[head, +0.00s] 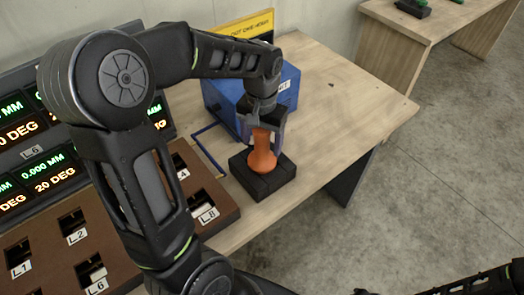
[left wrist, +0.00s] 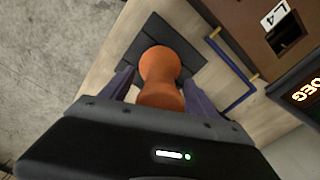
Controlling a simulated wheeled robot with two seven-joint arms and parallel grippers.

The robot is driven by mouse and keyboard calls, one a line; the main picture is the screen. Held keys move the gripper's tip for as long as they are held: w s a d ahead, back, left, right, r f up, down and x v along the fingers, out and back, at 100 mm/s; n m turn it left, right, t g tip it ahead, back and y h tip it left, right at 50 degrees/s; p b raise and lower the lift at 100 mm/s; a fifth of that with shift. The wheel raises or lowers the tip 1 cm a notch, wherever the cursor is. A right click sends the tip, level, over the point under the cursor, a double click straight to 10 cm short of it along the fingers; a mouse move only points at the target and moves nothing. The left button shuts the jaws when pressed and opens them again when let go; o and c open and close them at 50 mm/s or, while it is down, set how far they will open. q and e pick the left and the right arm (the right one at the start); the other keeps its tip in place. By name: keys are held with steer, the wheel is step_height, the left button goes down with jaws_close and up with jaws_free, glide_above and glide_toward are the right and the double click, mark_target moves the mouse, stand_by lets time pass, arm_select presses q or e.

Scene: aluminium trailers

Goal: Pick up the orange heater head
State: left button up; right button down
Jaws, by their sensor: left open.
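The orange heater head (head: 262,155) stands upright on a black square base (head: 263,183) on the wooden table. My left gripper (head: 264,135) is directly above it, with its fingers down on either side of the heater head's upper part. In the left wrist view the orange heater head (left wrist: 161,75) sits between the two open purple-grey fingers (left wrist: 160,92), with the black base (left wrist: 150,35) beyond it. Whether the fingers touch it cannot be told. My right arm shows only in part at the lower right of the head view, and its gripper is not clearly visible.
A blue box (head: 225,100) stands just behind the gripper, with a yellow sign (head: 247,27) behind it. A brown panel with labelled slots (head: 120,230) and number displays (head: 40,170) lie to the left.

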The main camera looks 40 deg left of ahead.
arm_select(q)
steer(key=shift+f, duration=0.2)
steer(key=shift+c, duration=0.3)
jaws_close()
stand_by(0.8)
steer(key=shift+r, duration=0.1)
